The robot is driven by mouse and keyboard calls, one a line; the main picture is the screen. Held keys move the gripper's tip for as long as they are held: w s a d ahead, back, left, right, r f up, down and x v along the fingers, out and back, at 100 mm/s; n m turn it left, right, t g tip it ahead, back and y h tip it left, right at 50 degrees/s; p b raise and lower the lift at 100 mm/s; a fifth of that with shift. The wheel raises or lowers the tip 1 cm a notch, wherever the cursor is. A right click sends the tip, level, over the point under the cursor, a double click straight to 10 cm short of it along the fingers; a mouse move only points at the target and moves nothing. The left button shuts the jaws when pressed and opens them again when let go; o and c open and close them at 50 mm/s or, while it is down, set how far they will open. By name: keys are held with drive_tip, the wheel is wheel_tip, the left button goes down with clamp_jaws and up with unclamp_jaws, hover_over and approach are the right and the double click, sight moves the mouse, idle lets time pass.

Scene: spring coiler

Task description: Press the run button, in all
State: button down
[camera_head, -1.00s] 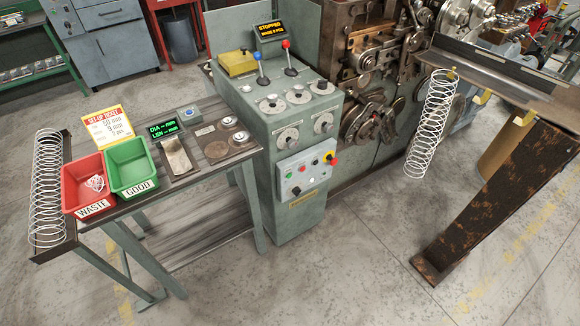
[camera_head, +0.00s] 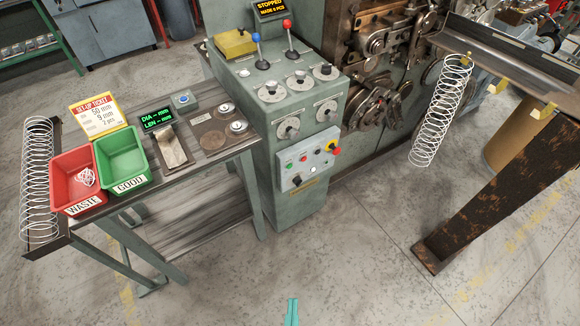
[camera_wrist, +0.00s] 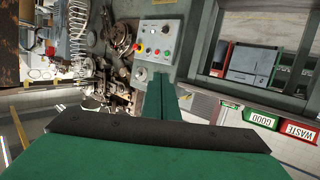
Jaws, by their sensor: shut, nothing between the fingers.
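The control panel (camera_head: 308,158) is a pale box on the front of the green-grey coiler cabinet. It bears a green button (camera_head: 290,167), a small red button (camera_head: 304,159), a white button and a red mushroom knob on yellow (camera_head: 334,147). Labels are too small to read, so I cannot tell which is the run button. The screen (camera_head: 270,9) above reads STOPPED. My gripper (camera_head: 291,312) shows only as green tips at the bottom edge, well below and apart from the panel. In the wrist view its green fingers (camera_wrist: 160,84) are together and empty, with the panel (camera_wrist: 150,36) beyond.
A side bench on the left holds the red WASTE bin (camera_head: 79,181) with a small coil, the green GOOD bin (camera_head: 122,158) and a gauge display (camera_head: 158,120). A rusty chute post (camera_head: 490,205) stands at right, with a hanging spring (camera_head: 440,110). The floor in front is clear.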

sight(290, 166)
drive_tip(key=w+d+f+n, duration=0.1)
drive_tip(key=w+f, duration=0.1)
drive_tip(key=w, duration=1.1)
drive_tip(key=w+d+f+n+h, duration=0.1)
drive_tip(key=w+f, duration=0.2)
drive_tip(key=w, duration=0.9)
drive_tip(key=w+d+f+n, duration=0.1)
drive_tip(key=w+f, duration=0.1)
drive_tip(key=w, duration=1.1)
drive_tip(key=shift+w+f+g+h, duration=0.25)
drive_tip(key=shift+w+g+h, duration=0.05)
drive_tip(key=shift+g+h, duration=0.1)
drive_tip(key=shift+w, duration=0.1)
drive_tip(key=w+a, duration=0.5)
drive_tip(key=w, duration=0.2)
drive_tip(key=shift+a, duration=0.1)
drive_tip(key=shift+w+a, duration=0.2)
drive_tip(key=shift+w, duration=0.1)
